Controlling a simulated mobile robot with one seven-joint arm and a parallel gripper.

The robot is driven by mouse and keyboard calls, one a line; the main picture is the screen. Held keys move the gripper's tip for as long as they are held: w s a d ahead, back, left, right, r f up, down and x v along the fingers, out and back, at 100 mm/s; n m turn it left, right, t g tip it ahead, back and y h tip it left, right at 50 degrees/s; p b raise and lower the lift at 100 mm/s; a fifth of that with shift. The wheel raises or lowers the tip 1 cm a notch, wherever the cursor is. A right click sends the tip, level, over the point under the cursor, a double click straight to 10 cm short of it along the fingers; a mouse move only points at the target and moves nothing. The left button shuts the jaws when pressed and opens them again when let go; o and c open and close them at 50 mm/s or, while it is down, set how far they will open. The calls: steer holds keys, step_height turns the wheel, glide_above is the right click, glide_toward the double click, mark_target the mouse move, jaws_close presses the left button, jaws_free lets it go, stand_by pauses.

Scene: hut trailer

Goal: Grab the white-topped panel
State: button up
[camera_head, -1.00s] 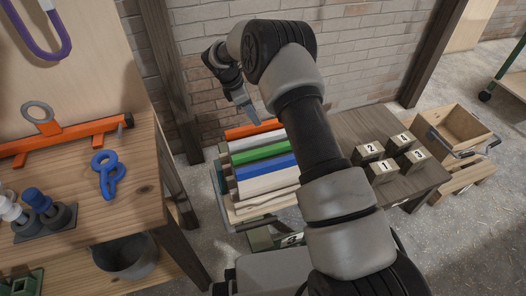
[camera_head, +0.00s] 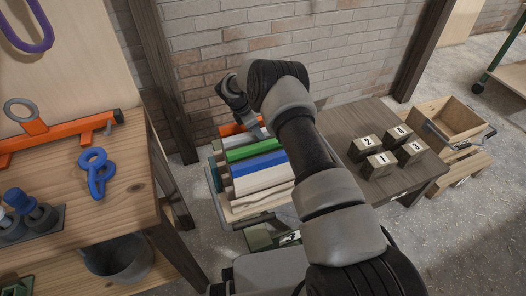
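Several long panels with coloured top edges stand side by side in a low rack (camera_head: 216,178) by the brick wall. The white-topped panel (camera_head: 237,142) lies between the orange-topped panel (camera_head: 232,129) at the back and the green-topped panel (camera_head: 254,150) in front. Only part of its white edge shows. My gripper (camera_head: 256,131) reaches down to the back of the row, over the orange and white tops. Its fingertips are small and partly hidden, so I cannot tell its opening or whether it touches a panel.
A blue-topped panel (camera_head: 259,164) and plain wooden panels (camera_head: 264,182) stand nearer. A dark table with numbered blocks (camera_head: 378,162) is right of the rack, and a wooden crate (camera_head: 452,122) beyond. A workbench (camera_head: 135,165) stands left.

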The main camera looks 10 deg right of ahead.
steer(key=x, duration=0.2)
steer(key=b+x, duration=0.1)
steer(key=x, duration=0.2)
steer(key=shift+s+a+f, duration=0.1)
steer(key=shift+s+a, duration=0.05)
steer(key=shift+a, duration=0.05)
jaws_close()
stand_by(0.4)
stand_by(0.7)
steer(key=shift+r, duration=0.2)
